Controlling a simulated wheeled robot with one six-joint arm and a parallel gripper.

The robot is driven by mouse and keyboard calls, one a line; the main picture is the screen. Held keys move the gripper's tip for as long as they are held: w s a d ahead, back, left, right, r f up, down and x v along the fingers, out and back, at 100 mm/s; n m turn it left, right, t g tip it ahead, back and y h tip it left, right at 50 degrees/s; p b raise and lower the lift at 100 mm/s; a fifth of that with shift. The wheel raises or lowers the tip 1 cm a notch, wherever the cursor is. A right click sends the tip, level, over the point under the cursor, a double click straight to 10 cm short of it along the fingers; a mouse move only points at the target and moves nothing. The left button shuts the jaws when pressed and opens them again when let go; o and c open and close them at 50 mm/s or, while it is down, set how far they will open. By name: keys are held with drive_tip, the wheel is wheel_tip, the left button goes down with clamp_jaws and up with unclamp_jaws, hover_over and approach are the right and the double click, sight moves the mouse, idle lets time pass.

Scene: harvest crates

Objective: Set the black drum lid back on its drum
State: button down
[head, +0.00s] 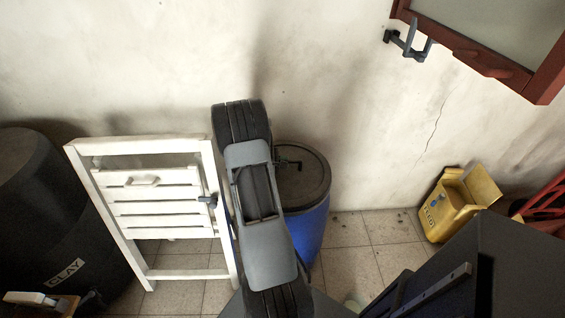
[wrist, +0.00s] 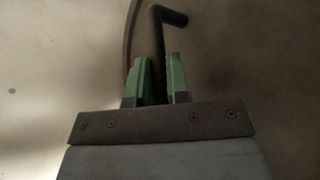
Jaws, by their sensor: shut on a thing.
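The black drum lid (head: 308,187) is a dark round disc over the top of the blue drum (head: 309,228), in the middle of the head view. I cannot tell whether it rests fully on the rim or sits slightly above it. My gripper's green fingers (wrist: 159,80) are shut on the lid's black bent handle (wrist: 157,38) in the wrist view. In the head view my arm hides the left part of the lid and drum, and most of the gripper. A curved dark edge runs left of the handle in the wrist view.
A white slatted folding frame (head: 150,275) stands left of my arm, by a black drum marked CLAY (head: 50,220). A yellow container (head: 450,205) stands at right. A grey hook (head: 408,42) and red-framed panel (head: 480,62) are on the wall. Tiled floor (head: 345,245) is clear right of the drum.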

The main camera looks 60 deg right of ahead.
drive_tip(key=shift+f, duration=0.25)
drive_tip(key=c, duration=1)
unclamp_jaws()
drive_tip(key=shift+f, duration=0.1)
drive_tip(key=shift+a, duration=0.1)
drive_tip(key=v, duration=1.3)
drive_tip(key=shift+w+a, duration=0.15)
drive_tip(key=shift+a, duration=0.1)
